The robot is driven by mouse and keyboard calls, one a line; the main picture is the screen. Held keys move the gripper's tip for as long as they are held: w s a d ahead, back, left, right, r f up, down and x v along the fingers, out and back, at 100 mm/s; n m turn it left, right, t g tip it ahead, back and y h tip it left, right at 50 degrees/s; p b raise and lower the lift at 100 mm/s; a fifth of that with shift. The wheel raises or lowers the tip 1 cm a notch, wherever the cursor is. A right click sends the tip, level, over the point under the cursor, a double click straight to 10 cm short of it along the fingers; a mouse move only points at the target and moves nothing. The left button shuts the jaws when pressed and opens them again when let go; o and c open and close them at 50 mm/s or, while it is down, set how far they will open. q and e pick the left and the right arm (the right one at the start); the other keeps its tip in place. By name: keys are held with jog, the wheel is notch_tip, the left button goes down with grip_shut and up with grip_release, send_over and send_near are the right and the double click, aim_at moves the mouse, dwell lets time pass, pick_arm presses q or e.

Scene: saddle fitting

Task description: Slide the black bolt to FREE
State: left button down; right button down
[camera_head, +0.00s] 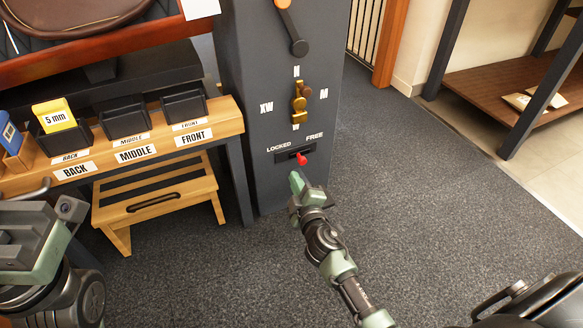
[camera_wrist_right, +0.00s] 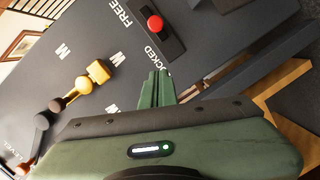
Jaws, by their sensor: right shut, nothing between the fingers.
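The bolt's red knob (camera_head: 302,160) stands out of a black slot plate (camera_head: 283,157) low on the dark grey post. The knob sits right of the plate's middle, between the LOCKED label on the left and FREE on the right. In the right wrist view the red knob (camera_wrist_right: 155,23) shows beyond my fingertips. My right gripper (camera_head: 295,180) is shut and empty, just below and left of the knob. Its closed fingers also show in the right wrist view (camera_wrist_right: 157,82), apart from the knob. My left gripper (camera_head: 30,240) is partly visible at the left edge; its jaw opening is unclear.
A brass knob (camera_head: 299,104) among the XW, N, M and W labels and a lever (camera_head: 291,28) are higher on the post (camera_head: 250,90). A wooden bench (camera_head: 225,118) with black bins and a step stool (camera_head: 155,200) stand left. Carpet (camera_head: 430,210) right is clear.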

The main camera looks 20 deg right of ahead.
jog(key=shift+s+a+r, duration=0.15)
jog(key=shift+s, duration=1)
